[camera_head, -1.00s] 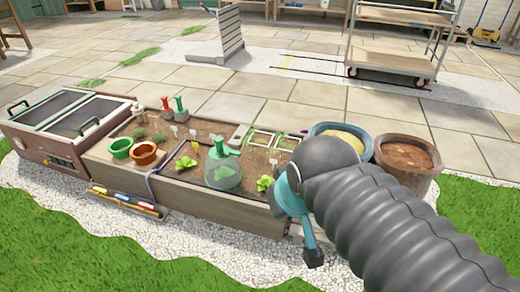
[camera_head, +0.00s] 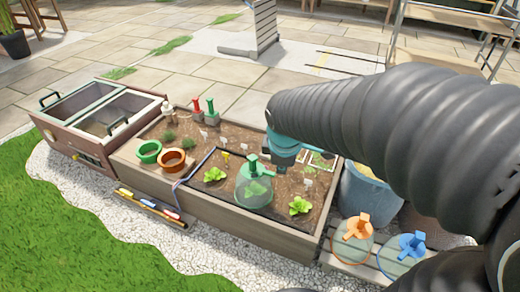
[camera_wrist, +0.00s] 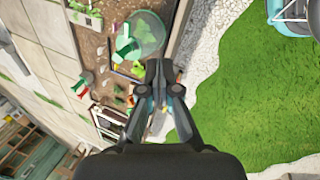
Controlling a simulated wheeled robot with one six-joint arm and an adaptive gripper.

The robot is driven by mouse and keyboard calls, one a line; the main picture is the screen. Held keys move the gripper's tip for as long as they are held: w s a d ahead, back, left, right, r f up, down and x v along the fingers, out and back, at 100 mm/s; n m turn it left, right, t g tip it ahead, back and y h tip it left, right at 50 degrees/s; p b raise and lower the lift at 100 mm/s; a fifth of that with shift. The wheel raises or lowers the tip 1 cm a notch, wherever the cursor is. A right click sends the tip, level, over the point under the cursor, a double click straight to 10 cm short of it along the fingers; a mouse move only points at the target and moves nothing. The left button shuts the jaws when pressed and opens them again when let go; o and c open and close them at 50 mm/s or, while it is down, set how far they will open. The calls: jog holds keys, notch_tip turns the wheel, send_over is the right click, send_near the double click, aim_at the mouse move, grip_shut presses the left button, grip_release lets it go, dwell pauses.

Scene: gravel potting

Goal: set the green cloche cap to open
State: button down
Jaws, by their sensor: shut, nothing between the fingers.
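The green cloche (camera_head: 254,193) is a clear dome with a green cap (camera_head: 253,168) on top. It stands over a leafy plant in the raised bed. I cannot tell how the cap is set. In the wrist view the cloche (camera_wrist: 149,32) and its green cap (camera_wrist: 125,42) are near the top centre. My arm reaches in from the right in the head view, its teal wrist above the bed just behind and right of the cloche. My gripper (camera_wrist: 160,66) is shut and empty in the wrist view, with its tips apart from the cap.
An orange-capped cloche (camera_head: 352,245) and a blue-capped cloche (camera_head: 402,256) stand on a slatted stand at the bed's right end.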

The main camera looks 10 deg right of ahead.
jog(key=w+a+f+n+p, duration=0.1)
jog(key=w+f+n+p, duration=0.1)
jog(key=w+f+n, duration=0.35)
jog(key=n+g, duration=0.2)
jog(key=n, duration=0.8)
send_near(269, 174)
notch_tip(269, 174, down, 8)
jog(key=s, duration=0.2)
jog(key=shift+w+f+h, duration=0.2)
jog(key=shift+w+h, duration=0.1)
jog(key=shift+w, duration=0.55)
jog(key=shift+p, duration=0.3)
